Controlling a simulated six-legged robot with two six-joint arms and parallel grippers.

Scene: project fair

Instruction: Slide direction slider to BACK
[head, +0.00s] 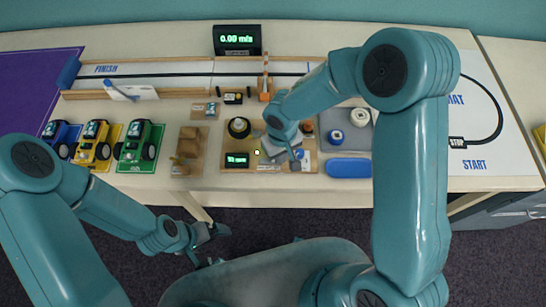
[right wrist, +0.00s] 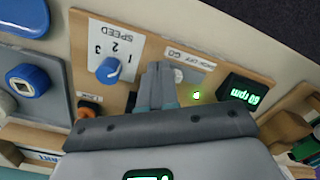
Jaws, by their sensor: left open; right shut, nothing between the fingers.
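A wooden control board (right wrist: 125,100) with a SPEED dial (right wrist: 108,70), a green light (right wrist: 196,95) and a 60 rpm display (right wrist: 245,93) lies under my right gripper (right wrist: 160,72). The right gripper is shut and empty, its fingertips at the board between the dial and the light. It also shows in the head view (head: 297,160). A pale plate (right wrist: 187,68) with small lettering is partly hidden behind the fingers. I cannot make out the direction slider or its position. My left gripper (head: 211,246) is open and empty, in front of the table, below its top.
A blue oblong pad (head: 348,168) and a grey tray (head: 352,140) are to the right of the board. Toy trucks (head: 138,146) and a wooden block stand (head: 186,150) are to the left. A track with a speed display (head: 237,39) runs along the back.

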